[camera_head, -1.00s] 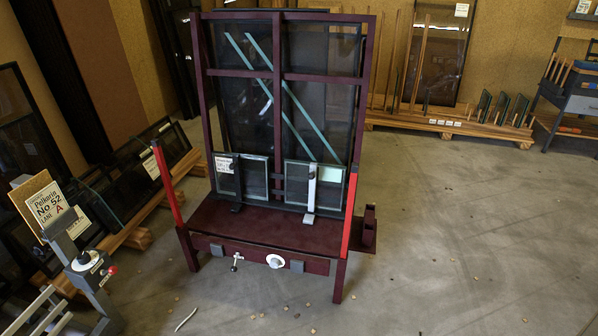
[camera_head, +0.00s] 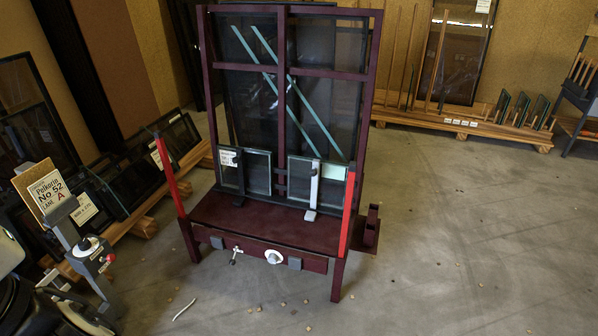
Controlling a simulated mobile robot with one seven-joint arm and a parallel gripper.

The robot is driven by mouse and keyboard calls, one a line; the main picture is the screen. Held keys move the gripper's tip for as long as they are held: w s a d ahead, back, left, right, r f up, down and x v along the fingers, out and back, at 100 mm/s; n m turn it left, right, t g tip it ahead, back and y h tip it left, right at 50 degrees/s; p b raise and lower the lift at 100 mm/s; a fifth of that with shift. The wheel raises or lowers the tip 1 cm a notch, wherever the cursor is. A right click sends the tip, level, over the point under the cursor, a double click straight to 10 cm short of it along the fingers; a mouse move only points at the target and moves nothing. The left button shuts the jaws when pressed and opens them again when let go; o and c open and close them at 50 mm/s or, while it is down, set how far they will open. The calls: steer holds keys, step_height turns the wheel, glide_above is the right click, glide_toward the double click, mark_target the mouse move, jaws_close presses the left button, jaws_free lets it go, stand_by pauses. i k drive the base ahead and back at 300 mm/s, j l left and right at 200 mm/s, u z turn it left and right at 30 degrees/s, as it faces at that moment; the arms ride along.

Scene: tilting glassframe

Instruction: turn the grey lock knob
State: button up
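The dark red tilting frame (camera_head: 265,236) stands upright ahead, with glass panes leaning in it. A grey pedestal (camera_head: 92,262) at the left carries another round dial and a red button. My gripper's fingers do not show. A dark and white part at the lower left edge seems to be my arm.
Glass panes on a low wooden rack (camera_head: 150,210) line the left side, behind the pedestal. A white strip (camera_head: 184,310) and several small chips lie on the floor. A wooden rack (camera_head: 465,128) stands at the back right.

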mark_target(273, 259)
steer(key=i+l+u, duration=0.55)
steer(key=u, duration=0.2)
steer(key=i+l+u, duration=0.15)
steer(key=l+u, duration=0.25)
steer(key=l, duration=0.1)
